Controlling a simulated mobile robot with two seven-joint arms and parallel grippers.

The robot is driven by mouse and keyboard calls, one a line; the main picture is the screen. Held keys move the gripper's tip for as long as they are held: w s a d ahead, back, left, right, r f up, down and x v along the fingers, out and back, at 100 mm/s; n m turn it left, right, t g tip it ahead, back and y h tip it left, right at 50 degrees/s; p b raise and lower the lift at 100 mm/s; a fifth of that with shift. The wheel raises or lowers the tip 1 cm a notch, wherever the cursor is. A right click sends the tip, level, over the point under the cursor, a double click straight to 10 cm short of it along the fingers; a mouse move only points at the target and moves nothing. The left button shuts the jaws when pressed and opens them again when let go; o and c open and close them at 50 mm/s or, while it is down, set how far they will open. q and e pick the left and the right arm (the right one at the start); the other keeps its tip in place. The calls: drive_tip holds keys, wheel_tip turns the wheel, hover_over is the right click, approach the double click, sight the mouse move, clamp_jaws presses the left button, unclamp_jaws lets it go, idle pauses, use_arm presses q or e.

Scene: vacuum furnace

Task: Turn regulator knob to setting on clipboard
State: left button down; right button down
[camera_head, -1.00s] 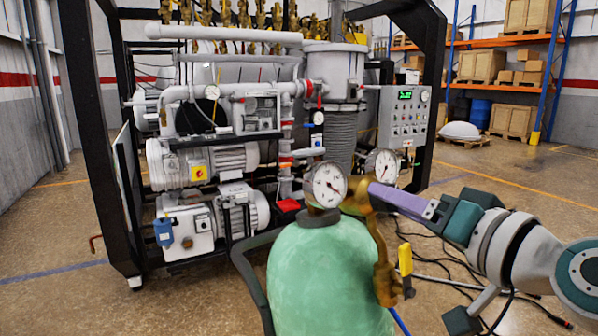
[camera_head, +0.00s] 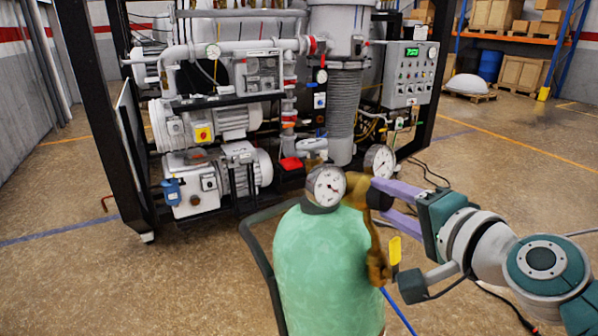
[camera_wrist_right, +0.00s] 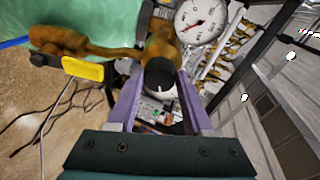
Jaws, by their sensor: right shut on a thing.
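The black regulator knob (camera_head: 379,200) sits on the brass regulator body (camera_head: 357,190) at the top of a green gas cylinder (camera_head: 322,262). In the right wrist view the knob (camera_wrist_right: 160,82) faces the camera and shows a white mark near its upper edge. My right gripper (camera_head: 377,201) has its purple fingers on either side of the knob, shut on it; the fingers also flank it in the wrist view (camera_wrist_right: 160,87). Two round dial gauges, a left one (camera_head: 326,186) and a right one (camera_head: 379,160), stand by the regulator. I cannot make out a clipboard. My left gripper is out of view.
A yellow valve handle (camera_head: 395,250) hangs below the regulator, close under my right gripper. A blue hose (camera_head: 399,311) runs down to the floor. The furnace frame with pumps (camera_head: 207,125) and a control panel (camera_head: 408,78) stands behind. Floor at the left is clear.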

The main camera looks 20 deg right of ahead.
idle(0.4)
drive_tip(key=shift+c, duration=1.5)
unclamp_jaws()
drive_tip(key=shift+s, duration=0.25)
drive_tip(key=v, duration=0.9)
drive_tip(key=shift+s+b, duration=0.2)
drive_tip(key=shift+b, duration=0.25)
drive_tip(key=shift+r, duration=0.15)
